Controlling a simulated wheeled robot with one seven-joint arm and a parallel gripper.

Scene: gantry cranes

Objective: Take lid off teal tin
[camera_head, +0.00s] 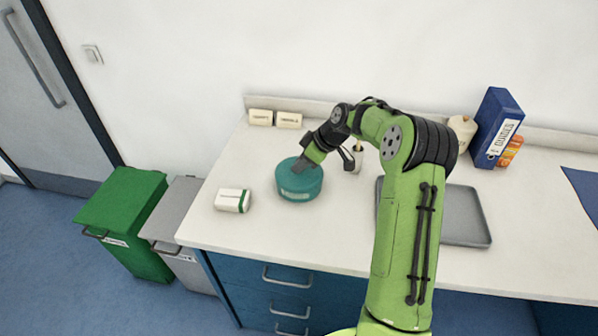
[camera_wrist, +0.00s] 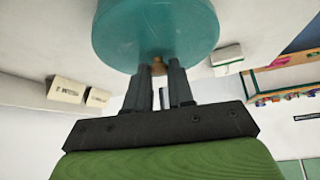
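The round teal tin (camera_head: 299,184) stands upright on the white counter, with a pale label on its front. My gripper (camera_head: 301,164) is over its top, coming down at a slant from the upper right. In the wrist view the teal lid (camera_wrist: 155,28) fills the top. A small brown knob (camera_wrist: 157,67) on it sits between the fingertips of my gripper (camera_wrist: 160,72). The fingers are close together with the knob filling the narrow gap, so the gripper looks shut on it. The lid appears seated on the tin; the seam is too small to make out.
A white and green box (camera_head: 232,201) lies left of the tin. Two cream containers (camera_head: 274,118) stand at the wall. A small cup (camera_head: 356,157) is behind my wrist. A grey tray (camera_head: 462,216), blue binder (camera_head: 496,128) and cream jar (camera_head: 462,131) are to the right.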

